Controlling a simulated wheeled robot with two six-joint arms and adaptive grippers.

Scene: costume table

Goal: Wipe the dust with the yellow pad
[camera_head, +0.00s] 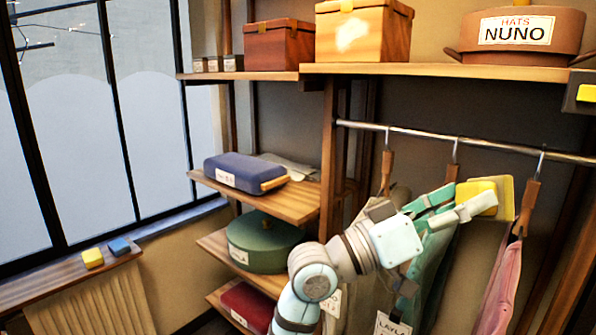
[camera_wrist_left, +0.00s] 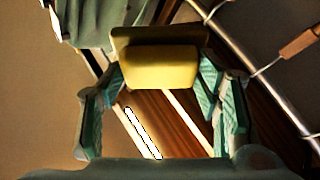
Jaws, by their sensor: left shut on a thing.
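My left gripper (camera_head: 462,203) is raised in front of the clothes rail and is shut on the yellow pad (camera_head: 482,197). The pad is a yellow block with a flat tan plate (camera_head: 506,196) behind it. In the left wrist view the pad (camera_wrist_left: 160,68) sits between the fingertips of the gripper (camera_wrist_left: 162,78). A pale, irregular patch (camera_head: 351,33), which may be the dust, shows on the front of the orange-brown wooden box on the top shelf. The pad is apart from this patch, below and right of it. My right gripper is out of view.
The top shelf (camera_head: 430,69) also holds a red-brown box (camera_head: 278,45) and a NUNO hat box (camera_head: 525,52). A metal rail (camera_head: 400,132) with hangers and garments runs below it. Yellow (camera_head: 93,258) and blue (camera_head: 119,246) blocks lie on the left ledge.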

